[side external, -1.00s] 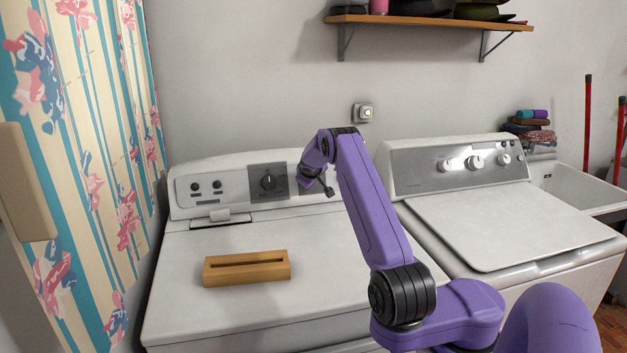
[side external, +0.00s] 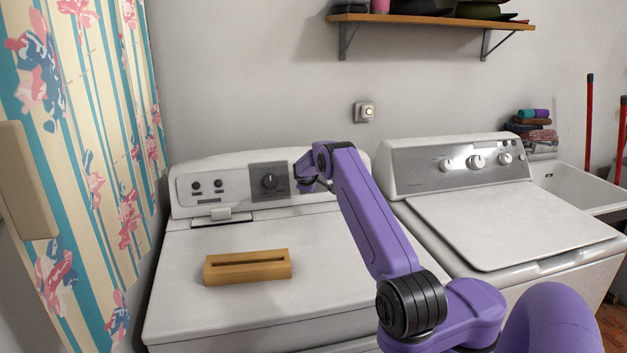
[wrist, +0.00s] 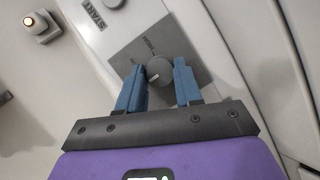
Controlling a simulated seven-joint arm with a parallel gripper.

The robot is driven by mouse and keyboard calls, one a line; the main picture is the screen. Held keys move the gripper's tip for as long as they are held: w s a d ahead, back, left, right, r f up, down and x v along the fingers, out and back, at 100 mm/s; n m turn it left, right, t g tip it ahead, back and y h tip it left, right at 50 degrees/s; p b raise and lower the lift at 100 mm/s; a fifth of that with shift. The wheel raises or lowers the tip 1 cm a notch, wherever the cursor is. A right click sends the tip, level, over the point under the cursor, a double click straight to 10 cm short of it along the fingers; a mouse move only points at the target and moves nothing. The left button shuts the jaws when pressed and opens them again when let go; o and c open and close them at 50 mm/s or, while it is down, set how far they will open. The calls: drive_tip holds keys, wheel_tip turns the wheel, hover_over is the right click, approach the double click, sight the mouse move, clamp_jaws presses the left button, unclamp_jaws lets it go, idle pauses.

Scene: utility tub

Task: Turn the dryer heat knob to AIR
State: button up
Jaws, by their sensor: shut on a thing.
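In the wrist view, a round dark grey knob (wrist: 160,72) sits on a grey panel of the dryer. My gripper (wrist: 159,76) has its two blue fingers shut on this knob, one on each side. A pale mark on the knob points toward the lower left of that view. In the side view, my gripper (side external: 299,178) is at the dryer's back console (side external: 235,184). The fingers and gripped knob are hidden there behind the purple wrist.
A wooden slotted block (side external: 247,277) lies on the dryer top (side external: 178,280). A washer (side external: 500,225) stands to the right. A wall switch (side external: 364,112) is above the console, with a shelf (side external: 430,20) higher up. In the wrist view, another knob (wrist: 113,3) sits by the word START.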

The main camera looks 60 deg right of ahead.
drive_tip(key=o, duration=1)
drive_tip(key=shift+o, duration=0.2)
drive_tip(key=shift+a+r, duration=0.1)
drive_tip(key=v, duration=1.7)
drive_tip(key=shift+a, duration=0.15)
